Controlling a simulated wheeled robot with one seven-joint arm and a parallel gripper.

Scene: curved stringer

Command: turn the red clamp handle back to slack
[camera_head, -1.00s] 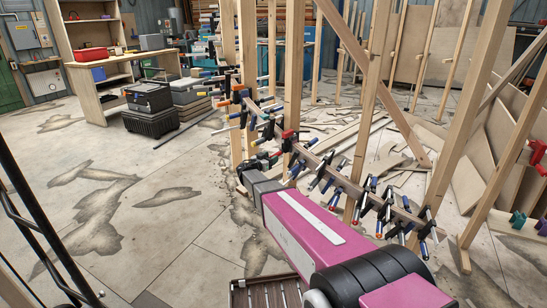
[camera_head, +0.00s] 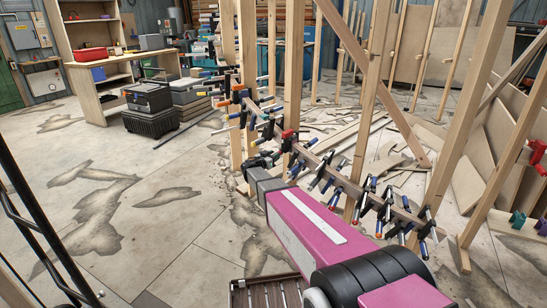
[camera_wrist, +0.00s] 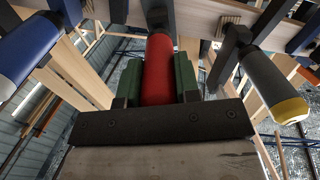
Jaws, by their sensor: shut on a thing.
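The red clamp handle (camera_wrist: 157,72) stands in the upper middle of the wrist view. It is a thick red cylinder below a dark clamp bar. My gripper (camera_wrist: 157,80) is shut on it, with a green pad touching or nearly touching each side. The handle's lower end is hidden behind the dark gripper body. In the head view my gripper (camera_head: 268,157) is at the near side of the curved wooden stringer (camera_head: 345,184), beside an upright post. I cannot make out the held handle there.
A blue-handled clamp (camera_wrist: 28,50) and a grey one with a yellow end (camera_wrist: 275,88) flank the held handle closely. Several more clamps line the stringer. Wooden posts (camera_head: 293,80) rise around it. Open floor (camera_head: 150,215) lies to the left.

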